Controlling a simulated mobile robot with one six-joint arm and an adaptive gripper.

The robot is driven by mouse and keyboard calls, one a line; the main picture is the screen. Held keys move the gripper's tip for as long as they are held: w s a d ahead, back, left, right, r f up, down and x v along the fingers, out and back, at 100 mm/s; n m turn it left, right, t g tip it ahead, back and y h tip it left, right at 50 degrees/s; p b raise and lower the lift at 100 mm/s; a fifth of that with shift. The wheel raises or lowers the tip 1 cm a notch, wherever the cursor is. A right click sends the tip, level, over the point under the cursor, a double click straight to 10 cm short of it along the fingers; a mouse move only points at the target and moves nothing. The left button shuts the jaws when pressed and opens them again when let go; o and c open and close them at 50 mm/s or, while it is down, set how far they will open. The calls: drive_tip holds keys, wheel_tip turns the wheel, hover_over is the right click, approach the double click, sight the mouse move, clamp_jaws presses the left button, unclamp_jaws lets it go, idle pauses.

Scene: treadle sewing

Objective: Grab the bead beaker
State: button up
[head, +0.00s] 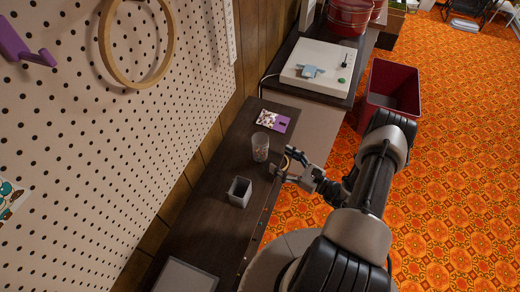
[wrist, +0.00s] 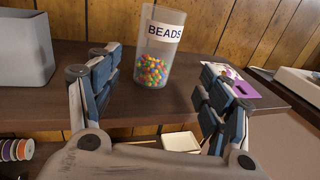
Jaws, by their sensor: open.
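The bead beaker (wrist: 158,50) is a clear, frosted cup with a "BEADS" label and colourful beads in its lower part. It stands upright on the dark shelf top. In the head view the beaker (head: 261,147) stands near the shelf's front edge, just beyond and left of my gripper (head: 284,165). In the wrist view my gripper (wrist: 154,88) is open, with one finger on each side below the beaker. The beaker is ahead of the gap between the fingers, and nothing is held.
A grey square container (head: 240,192) stands nearer on the shelf (head: 205,215). A purple-and-white card (head: 272,121) lies just past the beaker. A pegboard wall (head: 110,130) rises behind the shelf. A red bin (head: 391,88) stands on the floor. Thread spools (wrist: 16,150) sit lower left.

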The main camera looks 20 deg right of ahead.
sight(266, 153)
drive_tip(key=x, duration=0.4)
drive_tip(key=shift+w+a, duration=0.15)
drive_tip(key=shift+w, duration=0.05)
drive_tip(key=x, duration=0.2)
drive_tip(key=b+x, duration=0.1)
drive_tip(key=x, duration=0.1)
drive_tip(key=shift+a, duration=0.35)
drive_tip(key=shift+w+a, duration=0.2)
drive_tip(key=shift+w, duration=0.15)
drive_tip(key=shift+c, duration=0.4)
drive_tip(key=c, duration=1.1)
